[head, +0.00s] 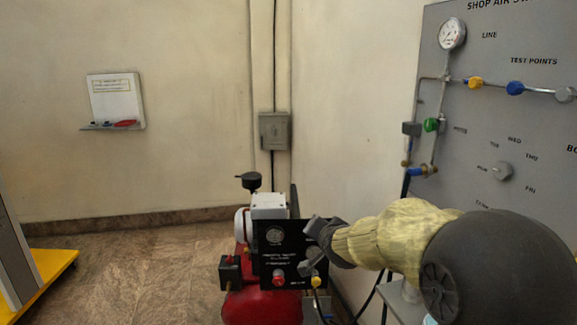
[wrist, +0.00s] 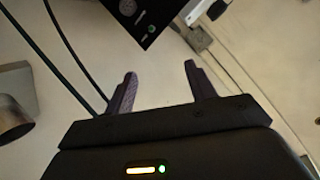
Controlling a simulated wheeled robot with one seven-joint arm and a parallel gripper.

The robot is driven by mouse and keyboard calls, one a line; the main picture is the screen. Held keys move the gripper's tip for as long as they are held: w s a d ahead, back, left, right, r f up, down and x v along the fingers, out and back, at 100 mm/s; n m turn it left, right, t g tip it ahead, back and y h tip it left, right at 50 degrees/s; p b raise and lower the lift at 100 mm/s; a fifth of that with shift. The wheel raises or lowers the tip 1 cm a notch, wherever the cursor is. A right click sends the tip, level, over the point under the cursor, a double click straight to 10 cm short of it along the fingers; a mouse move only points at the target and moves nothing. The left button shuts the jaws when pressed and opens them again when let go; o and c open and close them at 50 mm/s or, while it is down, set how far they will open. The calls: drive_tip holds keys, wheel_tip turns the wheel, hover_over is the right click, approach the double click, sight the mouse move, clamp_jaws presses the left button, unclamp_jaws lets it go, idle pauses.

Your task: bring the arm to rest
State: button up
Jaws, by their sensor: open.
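My arm reaches in from the lower right of the head view, its middle part wrapped in a yellowish cover. My gripper (head: 308,246) is at its end, in front of the right part of a black control panel (head: 273,262). In the wrist view my gripper (wrist: 160,82) shows two dark fingers spread apart with nothing between them. The corner of the black panel (wrist: 145,18) lies beyond the fingertips there. I cannot tell from the head view whether a finger touches the panel.
A red compressor tank (head: 262,306) stands below the panel. A grey shop air board (head: 500,130) with a gauge, pipes and coloured valves is on the right. A small wall shelf (head: 112,126) and a yellow-based cabinet (head: 50,272) are on the left. The floor (head: 150,265) between is clear.

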drive_tip(key=s+d+f+n+g, duration=0.25)
drive_tip(key=s+f, duration=0.25)
drive_tip(key=s, duration=0.4)
drive_tip(key=s+d+f+n+g+h, duration=0.1)
drive_tip(key=s+d+f+n+g, duration=0.1)
drive_tip(key=s+f+g, duration=0.5)
drive_tip(key=s+d+f+n, duration=0.2)
drive_tip(key=s+f, duration=0.2)
drive_tip(key=s, duration=0.7)
wheel_tip(320, 180, up, 25)
drive_tip(key=p, duration=2.5)
drive_tip(key=shift+s+p, duration=0.2)
drive_tip(key=shift+p, duration=0.15)
drive_tip(key=shift+g, duration=0.25)
